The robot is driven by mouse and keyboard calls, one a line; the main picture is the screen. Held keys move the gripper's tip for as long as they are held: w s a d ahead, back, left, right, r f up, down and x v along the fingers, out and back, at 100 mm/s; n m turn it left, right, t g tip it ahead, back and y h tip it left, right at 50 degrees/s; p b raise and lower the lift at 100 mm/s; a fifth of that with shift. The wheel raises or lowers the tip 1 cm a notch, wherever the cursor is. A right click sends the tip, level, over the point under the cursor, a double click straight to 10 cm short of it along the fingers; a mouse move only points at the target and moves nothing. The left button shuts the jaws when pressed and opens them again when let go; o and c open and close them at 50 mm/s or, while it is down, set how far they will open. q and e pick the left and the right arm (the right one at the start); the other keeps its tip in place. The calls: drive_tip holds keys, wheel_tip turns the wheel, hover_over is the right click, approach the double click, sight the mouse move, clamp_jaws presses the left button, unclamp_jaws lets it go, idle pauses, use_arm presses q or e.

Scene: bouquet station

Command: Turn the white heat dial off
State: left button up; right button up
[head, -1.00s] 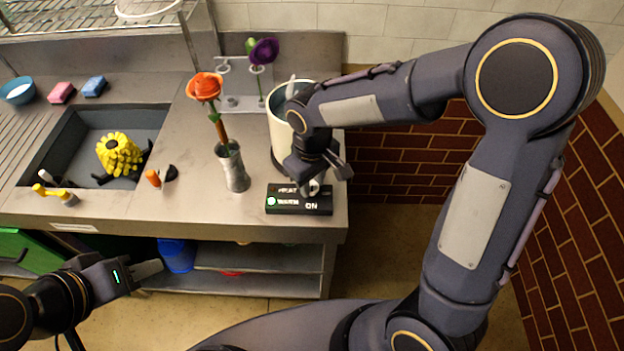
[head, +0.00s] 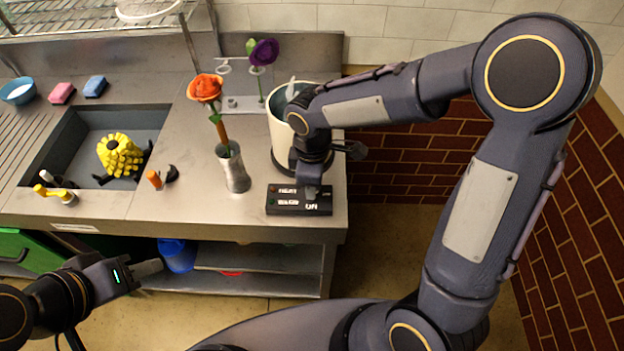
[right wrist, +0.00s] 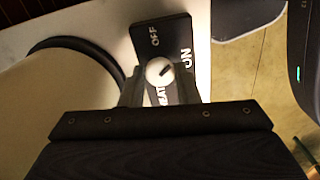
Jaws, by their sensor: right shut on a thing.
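The heat control box (head: 285,209) is a black block with white lettering at the front right of the counter. Its white dial (right wrist: 160,71) shows in the right wrist view, with a dark pointer mark slanting to the upper right, between the OFF and ON labels. My right gripper (right wrist: 160,88) is shut on the dial, one finger on each side. In the head view the right gripper (head: 311,188) hides the dial. The box shows no lit lamp. My left gripper (head: 150,268) is empty, low in front of the counter; its finger gap does not show.
A cream pot (head: 282,135) stands just behind the box. A metal vase (head: 233,170) with an orange flower stands to its left. A sink (head: 75,125) with a yellow flower bunch is further left. The counter's front edge is close to the box.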

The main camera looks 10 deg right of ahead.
drive_tip(key=n+p, duration=0.1)
drive_tip(key=n, duration=0.4)
drive_tip(key=shift+r+n, duration=0.1)
drive_tip(key=shift+n, duration=0.2)
drive_tip(key=shift+n+p, duration=0.75)
drive_tip(key=shift+n, duration=1.45)
drive_tip(key=o, duration=1)
drive_tip(key=shift+c, duration=0.2)
wheel_tip(320, 180, up, 8)
drive_tip(key=shift+f, duration=0.15)
